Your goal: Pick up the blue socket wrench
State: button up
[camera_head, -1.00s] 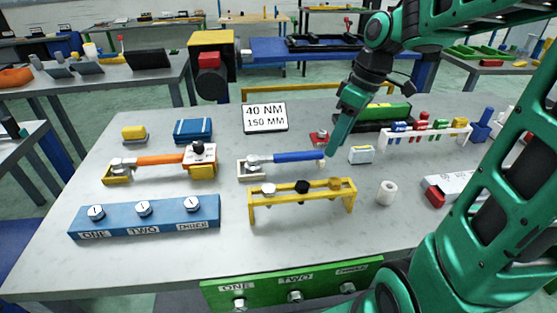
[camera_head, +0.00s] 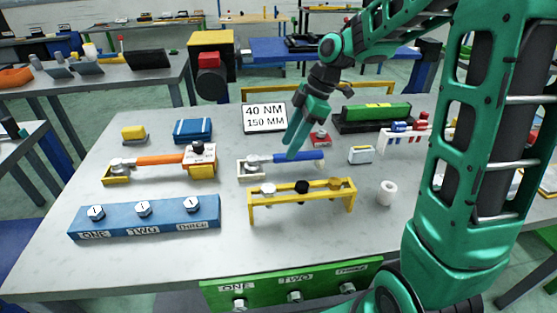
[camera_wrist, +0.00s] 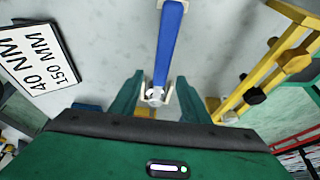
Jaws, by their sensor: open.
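The blue socket wrench (camera_head: 297,157) lies on the table with its silver head in a small tray (camera_head: 251,173) at its left end. In the wrist view the blue handle (camera_wrist: 169,45) runs from the top edge down to the silver head, between my two green fingers. My gripper (camera_head: 293,150) is open and points down over the wrench near the middle of its handle in the head view. It holds nothing. I cannot tell the exact height of the fingertips above the handle.
A yellow rack (camera_head: 302,202) with sockets stands just in front of the wrench. A sign reading 40 NM (camera_head: 265,117) stands behind it. An orange wrench (camera_head: 160,160) lies to the left, and a white roll (camera_head: 387,192) to the right.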

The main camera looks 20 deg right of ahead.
aim_at(284, 154)
jog(key=x, duration=0.5)
jog(key=shift+c, duration=0.3)
grip_shut()
jog(key=shift+r, duration=0.1)
